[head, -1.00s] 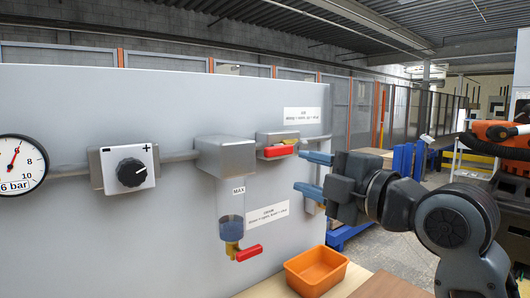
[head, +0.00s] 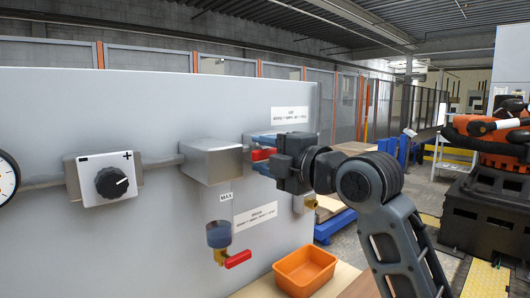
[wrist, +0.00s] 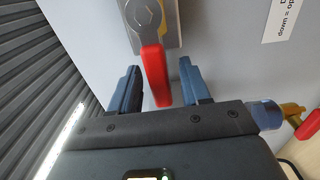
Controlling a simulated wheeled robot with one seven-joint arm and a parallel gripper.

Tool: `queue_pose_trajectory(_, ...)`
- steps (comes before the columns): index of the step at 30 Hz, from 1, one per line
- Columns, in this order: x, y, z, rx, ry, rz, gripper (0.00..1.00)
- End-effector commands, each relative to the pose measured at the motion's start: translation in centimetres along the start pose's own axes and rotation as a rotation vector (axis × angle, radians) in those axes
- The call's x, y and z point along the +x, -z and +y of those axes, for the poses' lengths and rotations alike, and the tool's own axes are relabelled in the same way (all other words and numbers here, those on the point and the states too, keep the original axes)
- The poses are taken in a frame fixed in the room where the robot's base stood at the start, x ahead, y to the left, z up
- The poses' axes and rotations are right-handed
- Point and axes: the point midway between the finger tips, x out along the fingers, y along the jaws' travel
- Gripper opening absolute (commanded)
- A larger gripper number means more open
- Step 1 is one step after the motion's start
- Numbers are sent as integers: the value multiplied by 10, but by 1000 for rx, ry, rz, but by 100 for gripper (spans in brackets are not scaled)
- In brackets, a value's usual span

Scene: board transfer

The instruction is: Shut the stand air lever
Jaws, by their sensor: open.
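The red air lever (head: 264,154) sits on its grey valve block under the AIR label (head: 290,115). It lies level along the pipe line, partly hidden by my gripper in the head view. My gripper (head: 255,153) is open, with one blue finger above the lever and one below. In the wrist view, the red lever (wrist: 154,73) reaches into the gap between the fingers of my gripper (wrist: 159,70). Gaps show on both sides of the lever, so neither finger appears to touch it.
A second red lever (head: 238,259) hangs below the bowl with blue liquid (head: 219,238), beside a drain label (head: 255,213). A regulator knob (head: 111,183) is at left. An orange tray (head: 305,272) stands on the wooden surface below. A brass fitting (head: 311,202) is right of the panel.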

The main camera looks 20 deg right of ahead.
Motion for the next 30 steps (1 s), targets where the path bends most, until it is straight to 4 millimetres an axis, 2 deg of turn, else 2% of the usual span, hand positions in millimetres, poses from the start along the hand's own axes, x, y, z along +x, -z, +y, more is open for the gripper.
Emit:
queue_pose_trajectory(6, 0, 0, 0, 0, 0, 0, 45)
queue_pose_trajectory(20, 0, 0, -1, 1, 1, 0, 1)
queue_pose_trajectory(30, 0, 0, -1, 2, 2, 0, 0)
